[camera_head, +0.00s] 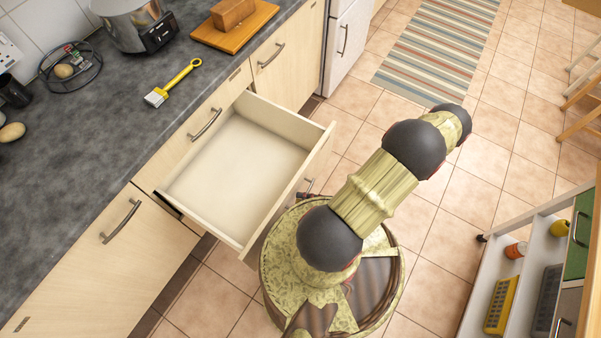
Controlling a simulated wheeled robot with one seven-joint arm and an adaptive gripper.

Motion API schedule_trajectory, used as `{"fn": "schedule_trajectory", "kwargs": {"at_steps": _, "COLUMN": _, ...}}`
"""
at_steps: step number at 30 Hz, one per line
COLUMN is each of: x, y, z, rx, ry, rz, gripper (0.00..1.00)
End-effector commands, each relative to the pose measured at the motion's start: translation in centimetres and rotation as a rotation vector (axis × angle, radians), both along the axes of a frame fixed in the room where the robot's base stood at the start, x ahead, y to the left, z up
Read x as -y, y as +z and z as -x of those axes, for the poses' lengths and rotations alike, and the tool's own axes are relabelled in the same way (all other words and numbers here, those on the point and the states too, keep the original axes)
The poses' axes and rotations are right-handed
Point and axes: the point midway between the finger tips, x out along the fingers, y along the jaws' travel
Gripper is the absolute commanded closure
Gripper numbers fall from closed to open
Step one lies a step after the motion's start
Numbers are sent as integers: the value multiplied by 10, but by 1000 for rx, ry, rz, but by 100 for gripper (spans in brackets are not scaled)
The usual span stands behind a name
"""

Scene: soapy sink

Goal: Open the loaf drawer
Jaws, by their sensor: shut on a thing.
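A pale wooden drawer (239,151) stands pulled well out of the cabinet below the counter. Its inside is empty. A brown loaf (232,13) lies on a wooden board (238,32) on the counter above this row of cabinets. No mark showing which drawer is the loaf drawer can be read. My gripper (308,187) shows only as a small dark part at the outer face of the open drawer's front, shut on its handle. The handle and most of the gripper are hidden by the drawer front and my arm.
The closed fronts beside the open drawer have metal handles (121,221). A shelf unit (520,262) stands at the lower right.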

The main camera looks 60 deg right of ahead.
Motion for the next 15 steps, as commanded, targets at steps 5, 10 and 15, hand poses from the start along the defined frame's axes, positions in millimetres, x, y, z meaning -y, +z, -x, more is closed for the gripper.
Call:
{"fn": "schedule_trajectory", "kwargs": {"at_steps": 5, "x": 1, "y": -1, "z": 0, "rx": -2, "ry": 0, "rz": 2, "gripper": 100}}
{"fn": "schedule_trajectory", "kwargs": {"at_steps": 10, "x": 1, "y": -1, "z": 0, "rx": -2, "ry": 0, "rz": 2, "gripper": 86}}
{"fn": "schedule_trajectory", "kwargs": {"at_steps": 15, "x": 1, "y": -1, "z": 0, "rx": -1, "ry": 0, "rz": 2, "gripper": 80}}
